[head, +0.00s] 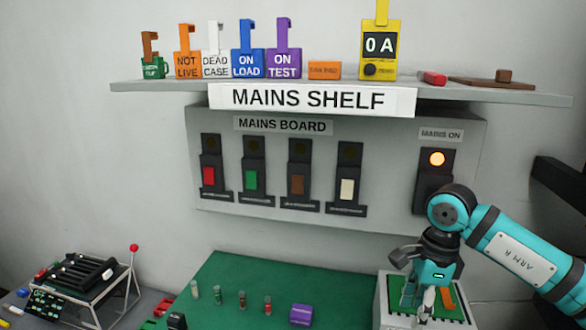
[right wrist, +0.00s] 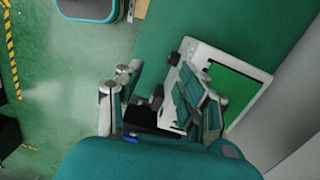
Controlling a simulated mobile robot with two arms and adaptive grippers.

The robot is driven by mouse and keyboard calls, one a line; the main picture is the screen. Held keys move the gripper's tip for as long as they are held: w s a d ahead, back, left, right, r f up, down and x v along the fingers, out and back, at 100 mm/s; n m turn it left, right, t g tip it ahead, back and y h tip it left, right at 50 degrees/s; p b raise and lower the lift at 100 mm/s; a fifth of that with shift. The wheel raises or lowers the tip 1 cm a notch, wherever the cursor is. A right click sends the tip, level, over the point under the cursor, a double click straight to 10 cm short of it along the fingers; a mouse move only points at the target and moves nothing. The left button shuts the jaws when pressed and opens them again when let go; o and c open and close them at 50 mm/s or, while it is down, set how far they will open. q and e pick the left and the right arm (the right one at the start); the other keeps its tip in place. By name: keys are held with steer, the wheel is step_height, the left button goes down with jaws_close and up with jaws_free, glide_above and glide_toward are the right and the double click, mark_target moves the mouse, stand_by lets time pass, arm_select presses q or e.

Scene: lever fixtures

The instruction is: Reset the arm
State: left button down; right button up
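My right arm, teal and marked ARM R, comes in from the right in the head view. My right gripper (head: 428,292) points down over a white box (head: 395,318) with a green top at the lower right. In the right wrist view its two fingers stand apart with a gap between them, and the gripper (right wrist: 160,92) looks open. The white-rimmed box (right wrist: 262,76) lies just beyond the right finger. An orange piece (head: 447,294) stands on the green top beside the gripper. I cannot tell whether the gripper touches anything there. My left gripper is not in view.
The mains board (head: 270,207) has several switches, and the amber lamp (head: 437,158) is lit close above my arm. The mains shelf (head: 150,89) holds tags and a yellow meter (head: 379,48). A green mat (head: 235,275) carries small vials and a purple block (head: 304,314).

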steer(key=s+a+f+y, duration=0.1)
steer(key=s+a+y, duration=0.3)
steer(key=a, duration=0.6)
steer(key=s+a+y, duration=0.2)
steer(key=a+y, duration=0.3)
steer(key=a, duration=0.5)
steer(key=a+r+m+t+y, duration=0.6)
steer(key=r+m+t+y, duration=0.1)
steer(key=r+m+y, duration=0.45)
steer(key=w+d+f+m+t+h, duration=0.35)
steer(key=d+m+t+h, duration=0.35)
steer(key=m, duration=0.6)
steer(key=w+d+f+m+t+h, duration=0.2)
steer(key=d+f+m+t+h, duration=0.2)
steer(key=d+m+t+h, duration=0.7)
steer(key=s+d+f+m+g+h, duration=0.2)
steer(key=s+f+m+g+h, duration=0.15)
steer(key=f+m+g, duration=0.65)
steer(key=s+d+f+m+g, duration=0.2)
steer(key=s+f+g, duration=0.4)
steer(key=s+f, duration=0.45)
steer(key=s+d+f+m+g, duration=0.1)
steer(key=s+f+m+g, duration=0.35)
steer(key=s, duration=0.85)
step_height(320, 180, down, 29)
steer(key=s+n+g, duration=0.2)
steer(key=s+d+f+g, duration=0.1)
steer(key=s+d+f, duration=0.2)
steer(key=s+f, duration=1.2)
steer(key=shift+b, duration=0.3)
